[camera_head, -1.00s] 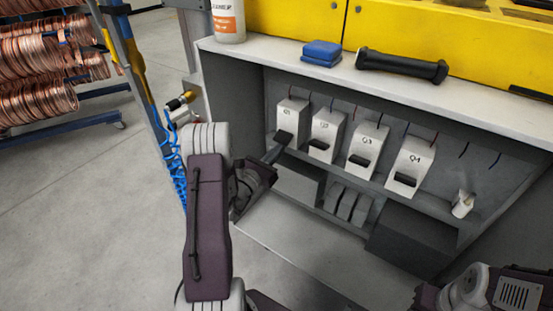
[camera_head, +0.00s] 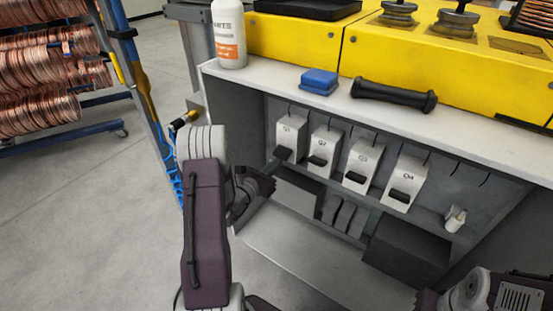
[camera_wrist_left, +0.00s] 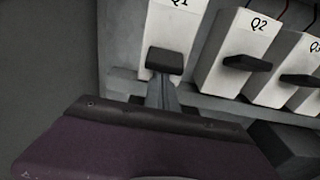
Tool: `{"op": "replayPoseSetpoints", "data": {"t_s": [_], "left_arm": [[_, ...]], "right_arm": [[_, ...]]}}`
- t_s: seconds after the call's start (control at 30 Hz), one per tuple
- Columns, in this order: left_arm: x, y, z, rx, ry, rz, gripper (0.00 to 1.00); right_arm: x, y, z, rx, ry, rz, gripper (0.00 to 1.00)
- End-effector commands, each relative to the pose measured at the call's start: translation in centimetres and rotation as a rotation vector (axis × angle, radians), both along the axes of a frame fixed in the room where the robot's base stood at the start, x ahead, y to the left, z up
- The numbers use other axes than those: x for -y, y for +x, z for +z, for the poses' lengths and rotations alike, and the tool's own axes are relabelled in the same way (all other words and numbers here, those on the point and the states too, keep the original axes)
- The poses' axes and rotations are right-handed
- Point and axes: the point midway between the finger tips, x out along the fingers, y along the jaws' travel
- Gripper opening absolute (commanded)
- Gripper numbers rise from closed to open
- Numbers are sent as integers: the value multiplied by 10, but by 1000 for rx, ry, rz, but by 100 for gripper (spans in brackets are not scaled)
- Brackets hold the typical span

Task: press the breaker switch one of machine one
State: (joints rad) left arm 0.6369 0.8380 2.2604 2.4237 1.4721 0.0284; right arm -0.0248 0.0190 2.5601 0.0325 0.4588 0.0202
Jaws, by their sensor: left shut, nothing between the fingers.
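Breaker switch Q1 (camera_head: 291,131) is a white box with a black lever (camera_head: 283,153), leftmost in a row inside the grey cabinet. In the left wrist view the Q1 lever (camera_wrist_left: 165,62) is straight ahead, near the top. My left gripper (camera_head: 273,165) is shut and empty, with its tip just below that lever. In the left wrist view my shut fingers (camera_wrist_left: 162,94) reach up to the lever's lower edge; I cannot tell whether they touch it. My right arm (camera_head: 480,290) shows at the lower right, its gripper out of view.
Breakers Q2 (camera_head: 325,142), Q3 (camera_head: 362,158) and Q4 (camera_head: 405,178) stand right of Q1. The white countertop (camera_head: 330,102) above holds a blue block (camera_head: 319,82), a black handle (camera_head: 393,95) and a white bottle (camera_head: 229,35). A dark box (camera_head: 405,255) sits below.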

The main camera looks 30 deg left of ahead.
Motion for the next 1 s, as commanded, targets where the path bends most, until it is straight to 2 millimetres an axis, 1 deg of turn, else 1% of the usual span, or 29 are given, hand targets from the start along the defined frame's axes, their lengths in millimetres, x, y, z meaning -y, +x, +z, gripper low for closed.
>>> {"op": "replayPoseSetpoints", "data": {"t_s": [0.03,0.2,0.4,0.5,0.67,0.7,0.73,1.0], "left_arm": [[0,-1,17,-30,3,0,0],[0,-5,32,-183,15,0,0],[-1,-7,43,-365,32,-1,0],[0,-7,48,-446,39,-1,0],[0,-6,52,-561,48,0,0],[-1,-7,43,-559,44,1,0],[-1,-7,43,-558,44,1,0],[-1,-7,46,-555,44,1,0]], "right_arm": [[0,0,23,0,0,0,31],[0,0,69,0,0,0,31],[0,0,113,0,0,0,31],[0,0,129,0,0,0,31],[0,0,145,0,0,0,31],[0,0,137,1,0,0,31],[0,0,137,0,0,0,31],[0,0,139,0,0,0,31]]}}
